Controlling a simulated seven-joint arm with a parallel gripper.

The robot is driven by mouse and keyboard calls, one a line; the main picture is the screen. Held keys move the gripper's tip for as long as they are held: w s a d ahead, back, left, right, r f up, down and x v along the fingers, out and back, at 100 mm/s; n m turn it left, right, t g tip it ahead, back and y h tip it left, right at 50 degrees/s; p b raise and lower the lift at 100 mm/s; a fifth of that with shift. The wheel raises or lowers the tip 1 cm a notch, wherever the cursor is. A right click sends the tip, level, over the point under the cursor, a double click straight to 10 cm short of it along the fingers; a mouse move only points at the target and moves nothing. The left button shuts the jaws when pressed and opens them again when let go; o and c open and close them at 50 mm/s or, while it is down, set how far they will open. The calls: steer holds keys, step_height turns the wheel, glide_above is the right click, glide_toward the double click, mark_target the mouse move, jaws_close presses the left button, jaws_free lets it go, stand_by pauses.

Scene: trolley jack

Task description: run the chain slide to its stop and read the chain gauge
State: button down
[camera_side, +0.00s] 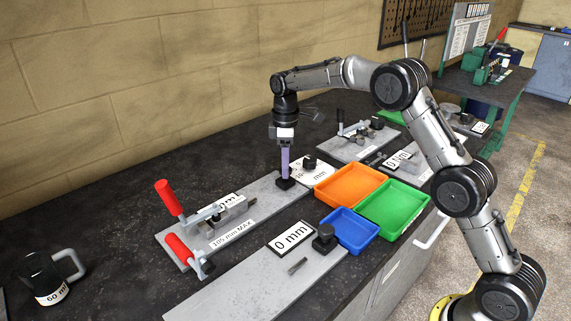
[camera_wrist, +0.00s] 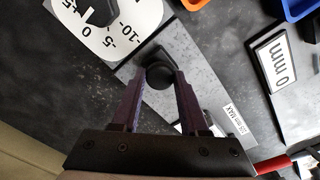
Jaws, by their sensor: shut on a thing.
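My gripper (camera_side: 285,180) points straight down at the far end of a long grey plate (camera_side: 262,212). In the wrist view its two purple fingers (camera_wrist: 160,78) are shut on a round black knob (camera_wrist: 160,75), which looks like the slide's handle. The knob's dark block (camera_side: 286,184) sits on the plate. A white gauge face (camera_wrist: 130,22) with a scale including 0, -5 and -10 lies beside the plate; a dark knob-like part (camera_wrist: 98,12) covers some of it.
Red-handled clamps (camera_side: 168,198) stand at the plate's near end, by a "105 mm MAX" label (camera_side: 233,234). A "0 mm" sign (camera_side: 290,237) and black knob (camera_side: 325,238) are on the front plate. Orange (camera_side: 350,186), green (camera_side: 395,208) and blue (camera_side: 349,230) trays lie right.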

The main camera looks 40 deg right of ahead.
steer(key=shift+r, duration=0.1)
steer(key=shift+a, duration=2.8)
steer(key=shift+c, duration=2.1)
jaws_free()
step_height(320, 180, up, 14)
